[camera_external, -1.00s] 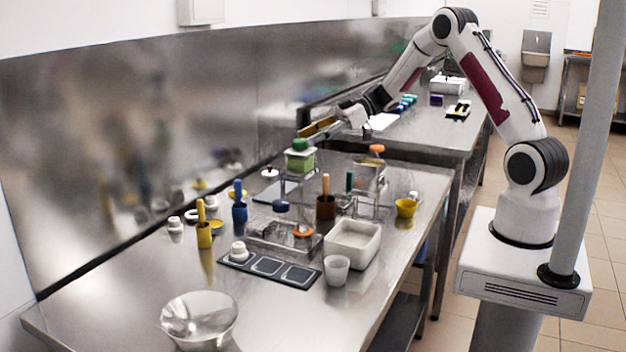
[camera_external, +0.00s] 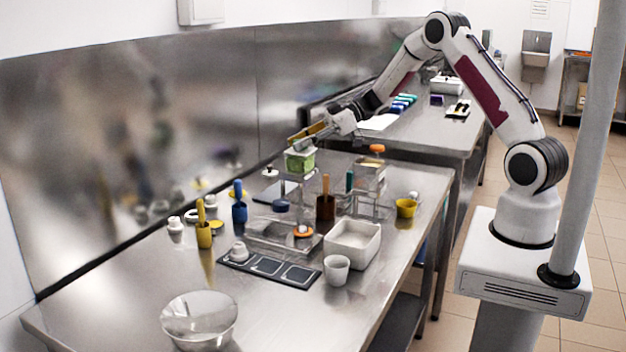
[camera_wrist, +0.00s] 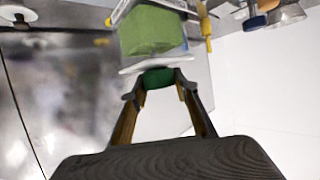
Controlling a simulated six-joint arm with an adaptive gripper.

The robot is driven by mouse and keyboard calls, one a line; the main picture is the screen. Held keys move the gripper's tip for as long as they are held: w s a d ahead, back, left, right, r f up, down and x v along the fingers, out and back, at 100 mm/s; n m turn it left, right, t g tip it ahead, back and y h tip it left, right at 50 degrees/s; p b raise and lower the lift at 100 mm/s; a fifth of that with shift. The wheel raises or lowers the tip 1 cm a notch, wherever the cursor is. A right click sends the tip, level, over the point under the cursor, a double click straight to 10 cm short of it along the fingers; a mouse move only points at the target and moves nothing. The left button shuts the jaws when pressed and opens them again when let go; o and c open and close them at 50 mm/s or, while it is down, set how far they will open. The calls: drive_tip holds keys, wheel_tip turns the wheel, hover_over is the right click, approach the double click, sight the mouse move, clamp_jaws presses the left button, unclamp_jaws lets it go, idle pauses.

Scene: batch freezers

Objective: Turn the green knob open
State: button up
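The green knob (camera_wrist: 157,78) sits on a pale lid above a block-like green container (camera_wrist: 152,30). In the external view the green container (camera_external: 300,161) stands at the far end of the near steel table. My gripper (camera_external: 294,140) is directly over it and hides the knob there. In the wrist view my gripper (camera_wrist: 160,80) has one dark fingertip on each side of the knob, with the knob between them. The fingertips look very close to its sides. I cannot tell whether they press on it.
An orange-lidded clear container (camera_external: 369,175) stands to the right of the green one. Brown (camera_external: 325,206) and blue (camera_external: 239,212) cups with upright handles, a white tub (camera_external: 352,244) and a glass bowl (camera_external: 199,320) stand nearer. A steel backsplash (camera_external: 140,130) runs along the left.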

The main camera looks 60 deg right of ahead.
drive_tip(key=shift+n+g+y, duration=0.6)
drive_tip(key=shift+n, duration=0.1)
drive_tip(key=shift+n+g+y, duration=0.6)
drive_tip(key=shift+n+g, duration=0.6)
drive_tip(key=shift+f, duration=0.1)
drive_tip(key=shift+n+g+y, duration=0.7)
drive_tip(key=shift+n+g, duration=1.9)
drive_tip(key=shift+g, duration=0.4)
drive_tip(key=o, duration=1.1)
drive_tip(key=shift+m+t+h, duration=0.8)
drive_tip(key=shift+m+t, duration=2.1)
drive_tip(key=shift+t, duration=0.4)
